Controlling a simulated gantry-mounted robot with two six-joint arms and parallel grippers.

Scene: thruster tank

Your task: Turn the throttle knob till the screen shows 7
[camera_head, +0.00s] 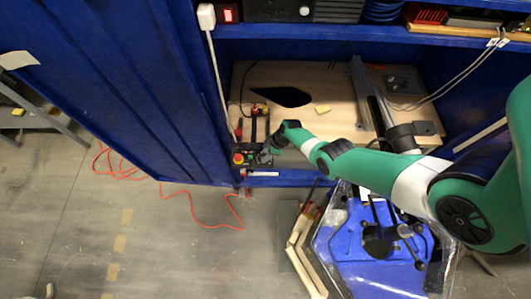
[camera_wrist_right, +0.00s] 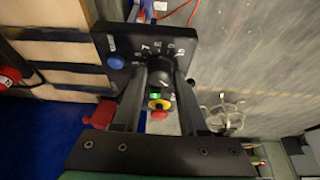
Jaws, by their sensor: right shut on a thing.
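The black control panel (camera_wrist_right: 113,45) fills the top middle of the right wrist view, with white dial marks, one looking like a 7, around the dark throttle knob (camera_wrist_right: 160,66). My right gripper (camera_wrist_right: 161,80) is shut on the knob, one finger on each side. A small green lit patch (camera_wrist_right: 156,95), perhaps the screen, shows between the fingers; I cannot read a number on it. In the head view my right gripper (camera_head: 265,153) reaches the control box (camera_head: 243,148) at the bench's front left; the knob is hidden there. My left gripper is out of view.
A blue button (camera_wrist_right: 116,62) sits on the panel beside the left finger. A red and yellow stop button (camera_head: 237,158) is on the box.

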